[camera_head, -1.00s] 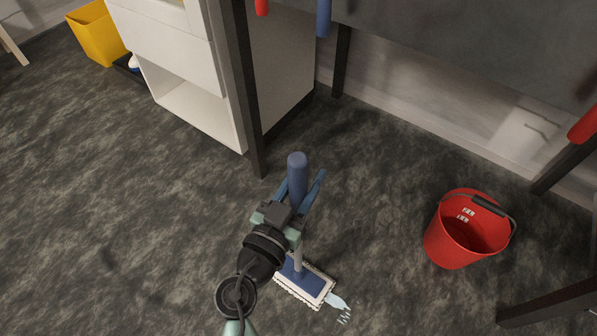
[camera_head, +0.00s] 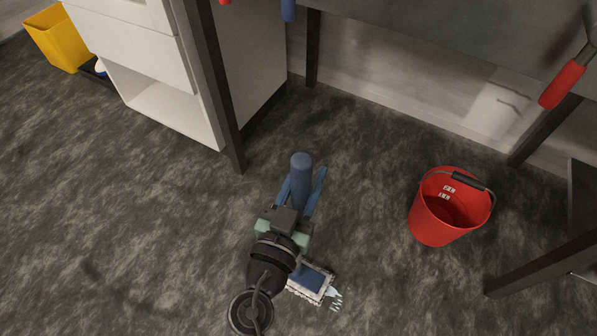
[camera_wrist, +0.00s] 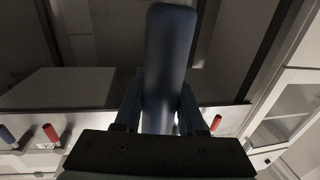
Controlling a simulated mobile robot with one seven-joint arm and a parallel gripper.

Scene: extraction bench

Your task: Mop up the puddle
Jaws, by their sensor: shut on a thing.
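My gripper (camera_head: 301,196) is shut on the blue handle of a mop (camera_head: 301,165), which stands upright between the fingers. The handle also fills the middle of the wrist view (camera_wrist: 168,70). The flat mop head, blue with a pale fringe, rests on the floor below my wrist (camera_head: 312,280), partly hidden by my arm. A small pale-blue puddle patch (camera_head: 335,298) shows at the right edge of the mop head. Whether more of the puddle lies under the head is hidden.
A red bucket (camera_head: 446,222) with a dark-gripped handle stands on the floor to the right. A white cabinet (camera_head: 165,105) and dark bench legs (camera_head: 226,120) stand behind. A yellow bin (camera_head: 57,40) is at the far left. The dark floor at left is clear.

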